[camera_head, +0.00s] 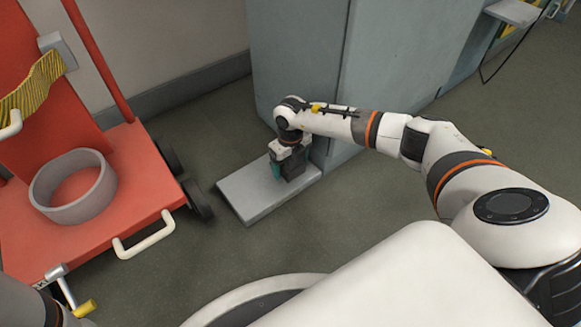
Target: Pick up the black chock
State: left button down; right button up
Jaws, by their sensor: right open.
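A small dark block (293,165), which looks like the black chock, stands on a light grey slab (242,197) on the floor. My right gripper (287,160) is over the slab, pointing down, with its fingers at the block. Its jaws are open. A teal patch shows at the left side of the block. The gripper hides the block's upper part, and I cannot tell whether the fingers touch it. My left gripper is not in view; only part of what seems to be my left arm shows at the bottom left corner.
A red trolley (140,190) with a grey ring (50,205) on its deck stands at the left, its wheels close to the slab. A blue-grey cabinet (300,60) rises right behind the slab. Bare floor (205,250) lies in front of the slab.

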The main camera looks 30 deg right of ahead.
jog(key=shift+r, duration=0.1)
jog(key=c, duration=1.3)
jog(key=shift+o, duration=0.2)
